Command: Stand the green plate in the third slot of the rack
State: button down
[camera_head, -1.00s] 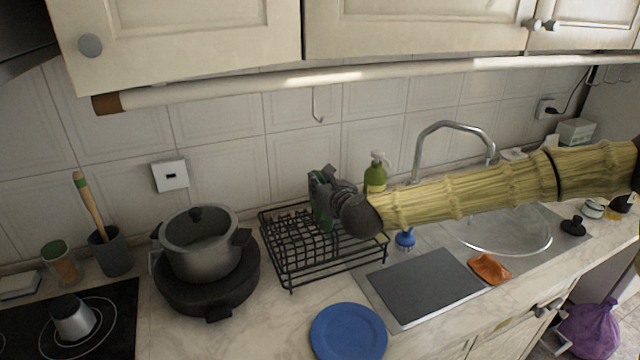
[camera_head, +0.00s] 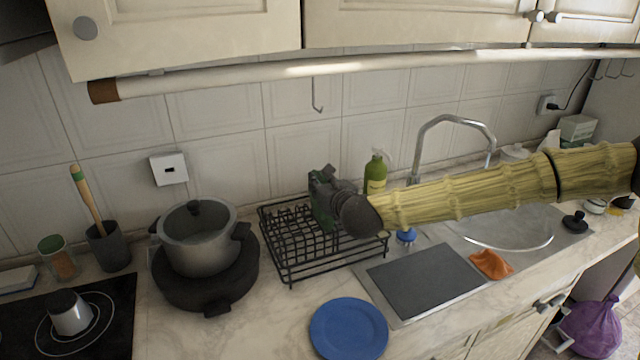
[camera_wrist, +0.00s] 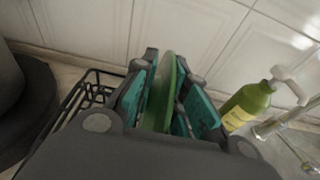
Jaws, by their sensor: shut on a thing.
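My gripper (camera_head: 325,201) is over the black wire rack (camera_head: 290,262), toward its right half. In the wrist view my gripper (camera_wrist: 165,95) is shut on the green plate (camera_wrist: 160,98), which stands on edge between the teal finger pads. In the head view the plate is mostly hidden by my gripper. The rack's left part also shows in the wrist view (camera_wrist: 82,98). The plate's lower edge and the slot beneath it are hidden, so I cannot tell whether it touches the rack.
A blue plate (camera_head: 349,329) lies on the counter in front of the rack. A grey pot (camera_head: 200,248) stands left of the rack. A green soap bottle (camera_head: 375,172) stands behind, right of my gripper. The sink (camera_head: 505,228) and faucet (camera_head: 450,120) are farther right.

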jog(key=shift+f+b, duration=1.3)
jog(key=shift+f, duration=0.15)
jog(key=c, duration=1.4)
grip_release()
jog(key=shift+o, duration=0.2)
jog(key=v, duration=1.2)
